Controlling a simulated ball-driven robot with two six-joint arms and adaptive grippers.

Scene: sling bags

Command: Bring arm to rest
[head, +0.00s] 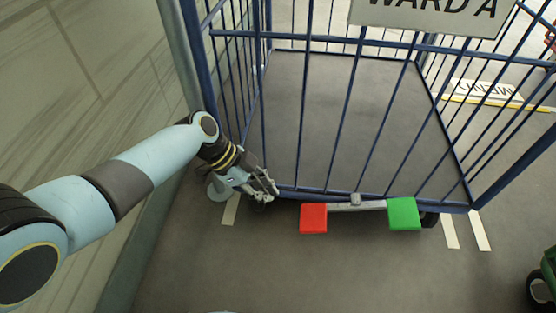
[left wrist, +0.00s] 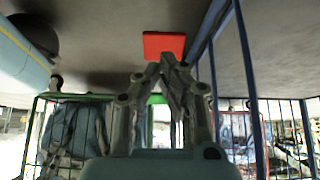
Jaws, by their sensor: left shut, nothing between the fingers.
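My left arm comes in from the left in the head view, with my left gripper (head: 268,190) low at the front left corner of a blue barred cart (head: 345,120). The gripper is shut and empty. In the left wrist view my left gripper (left wrist: 168,65) points toward a red pedal (left wrist: 164,45), with its closed tips close to it; I cannot tell whether they touch. In the head view the red pedal (head: 313,218) lies just right of the gripper, apart from it. My right gripper is not in view.
A green pedal (head: 404,214) sits right of the red one, joined by a grey bar (head: 357,205). A sign reading WARD A (head: 435,12) hangs on the cart. A wall (head: 80,110) stands close on the left. A green wheeled thing (head: 545,280) is at lower right.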

